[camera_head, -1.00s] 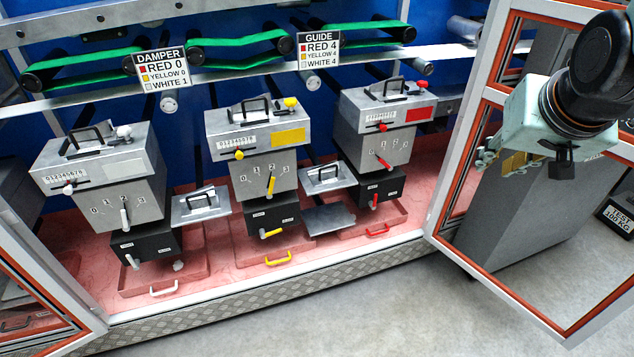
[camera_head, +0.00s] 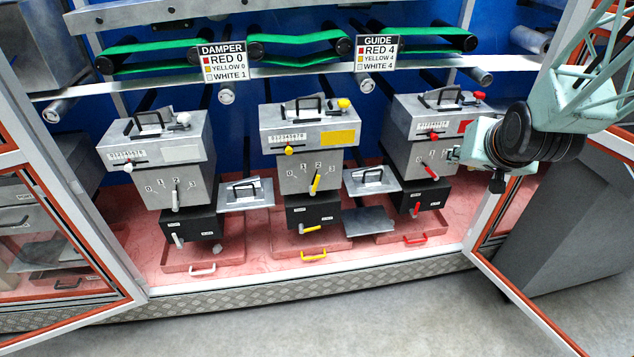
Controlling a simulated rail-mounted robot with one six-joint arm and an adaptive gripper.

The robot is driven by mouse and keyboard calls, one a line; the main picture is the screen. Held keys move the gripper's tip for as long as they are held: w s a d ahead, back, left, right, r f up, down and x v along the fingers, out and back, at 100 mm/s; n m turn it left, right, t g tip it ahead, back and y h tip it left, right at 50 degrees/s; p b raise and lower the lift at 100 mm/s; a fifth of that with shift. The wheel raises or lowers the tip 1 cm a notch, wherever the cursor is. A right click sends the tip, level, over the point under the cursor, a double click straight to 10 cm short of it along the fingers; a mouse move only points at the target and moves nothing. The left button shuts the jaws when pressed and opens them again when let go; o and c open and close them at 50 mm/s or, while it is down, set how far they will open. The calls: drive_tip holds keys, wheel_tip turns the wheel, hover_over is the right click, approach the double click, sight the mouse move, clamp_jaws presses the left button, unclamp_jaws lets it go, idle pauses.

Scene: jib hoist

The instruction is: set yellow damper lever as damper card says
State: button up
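The damper card (camera_head: 222,62) hangs at the upper left and reads RED 0, YELLOW 0, WHITE 1. The yellow damper lever (camera_head: 315,184) sits on the front of the middle grey machine (camera_head: 295,180), below a scale marked 0, 1, 2, 3. It tilts slightly right of upright, its tip by the 2. My gripper (camera_head: 455,153) is at the right, in front of the red machine in the picture, well right of the yellow lever and not touching it. Its fingers are small and partly hidden, so their opening is unclear.
The white machine (camera_head: 155,172) stands left and the red machine (camera_head: 404,128) right of the middle one. A guide card (camera_head: 377,52) hangs above. Small shelves (camera_head: 246,196) stick out between machines. Open framed doors (camera_head: 487,218) flank the cabinet; the floor in front is clear.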

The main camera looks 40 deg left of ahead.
drive_tip(key=w+a+f+y, duration=0.1)
drive_tip(key=a+f+y, duration=0.1)
drive_tip(key=a+f, duration=0.6)
drive_tip(key=n+y+p, duration=0.3)
drive_tip(key=y, duration=0.2)
approach(317, 182)
drive_tip(key=v, duration=0.3)
drive_tip(key=shift+d+r+g, duration=0.15)
drive_tip(key=shift+r+g, duration=0.05)
drive_tip(key=shift+g, duration=0.1)
drive_tip(key=shift+w, duration=0.1)
drive_tip(key=shift+b+x, duration=0.8)
drive_tip(key=shift+x, duration=6.1)
drive_tip(key=shift+c, duration=0.5)
clamp_jaws()
